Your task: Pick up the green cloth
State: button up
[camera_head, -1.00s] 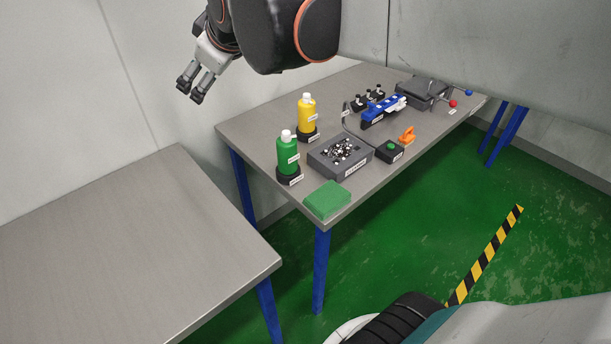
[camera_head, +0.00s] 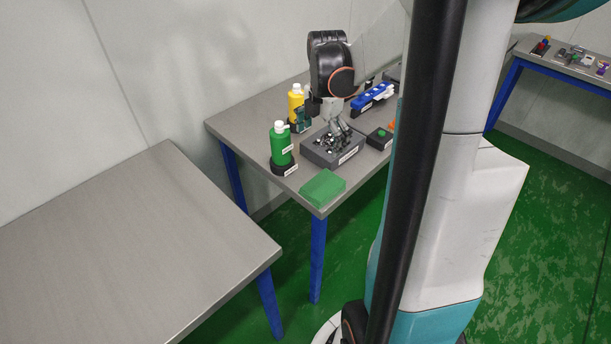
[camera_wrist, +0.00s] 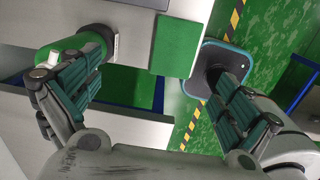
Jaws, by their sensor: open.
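The green cloth (camera_head: 322,188) lies folded flat at the near corner of the metal table, in front of the grey bin. In the wrist view the cloth (camera_wrist: 177,47) is at the top, between and beyond my fingers. My gripper (camera_head: 334,136) is over the grey bin in the head view, behind the cloth and apart from it. The wrist view shows my gripper (camera_wrist: 165,90) with its two fingers spread wide and nothing between them.
The green bottle (camera_head: 281,145) stands left of the cloth, the yellow bottle (camera_head: 296,100) behind it. The grey bin (camera_head: 318,152) holds small parts. An empty table (camera_head: 130,240) is at left.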

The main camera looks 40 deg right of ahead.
jog(key=s+f, duration=0.2)
jog(key=b, duration=0.3)
send_over(323, 185)
jog(key=shift+g, duration=0.3)
jog(key=f, duration=0.7)
jog(key=shift+w+d, duration=0.2)
jog(key=shift+d, duration=0.05)
jog(key=shift+s+a+f+b, duration=0.15)
jog(key=shift+f+b, duration=0.55)
jog(key=shift+f, duration=0.85)
jog(key=shift+w+a+f+b, duration=0.1)
jog(key=shift+f+b, duration=0.55)
jog(key=shift+f, duration=0.85)
jog(key=shift+r, duration=0.1)
jog(key=c, duration=1.2)
